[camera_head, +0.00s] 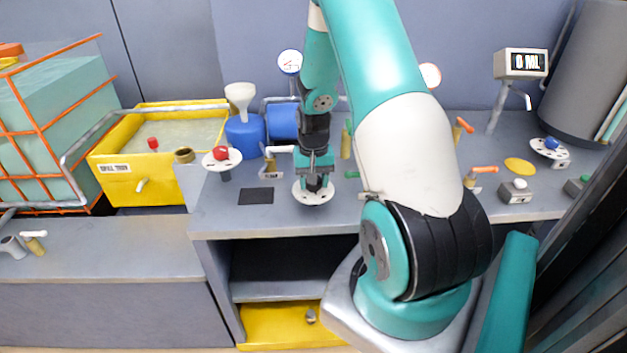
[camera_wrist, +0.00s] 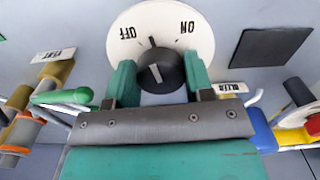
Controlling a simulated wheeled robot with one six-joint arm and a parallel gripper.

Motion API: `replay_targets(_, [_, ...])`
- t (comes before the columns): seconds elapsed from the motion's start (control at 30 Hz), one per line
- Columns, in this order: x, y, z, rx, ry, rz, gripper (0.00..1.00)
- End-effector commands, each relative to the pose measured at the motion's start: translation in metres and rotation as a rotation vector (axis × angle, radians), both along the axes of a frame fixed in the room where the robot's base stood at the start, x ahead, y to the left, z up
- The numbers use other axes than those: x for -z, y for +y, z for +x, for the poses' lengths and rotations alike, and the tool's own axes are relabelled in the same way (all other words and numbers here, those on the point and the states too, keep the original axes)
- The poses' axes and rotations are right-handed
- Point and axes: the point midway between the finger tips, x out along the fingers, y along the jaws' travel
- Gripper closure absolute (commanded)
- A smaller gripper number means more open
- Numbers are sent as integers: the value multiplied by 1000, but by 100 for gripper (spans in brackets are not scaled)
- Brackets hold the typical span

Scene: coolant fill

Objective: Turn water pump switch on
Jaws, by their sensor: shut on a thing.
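The water pump switch is a round white plate (camera_wrist: 196,52) with a black knob (camera_wrist: 160,72) at its middle. In the wrist view the OFF and ON labels read upside down, OFF at upper left and ON at upper right. A pale mark shows on the knob, and a dark pointer lies between the two labels. My gripper (camera_wrist: 160,80) is shut on the knob, one green finger on each side.
A black square pad (camera_head: 256,196) lies left of the switch. A red-knobbed dial (camera_head: 221,155) and blue container (camera_head: 244,134) stand farther left. Valves with coloured handles, including a green handle (camera_wrist: 62,97), stand close by. A yellow tray (camera_head: 150,188) is at the left.

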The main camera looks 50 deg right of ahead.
Motion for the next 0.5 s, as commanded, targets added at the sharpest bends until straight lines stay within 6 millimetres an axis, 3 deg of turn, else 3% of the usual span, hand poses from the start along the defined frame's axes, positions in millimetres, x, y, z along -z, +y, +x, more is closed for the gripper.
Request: replay_targets(0.5, [-1, -1, 1, 490, 0, -4, 76])
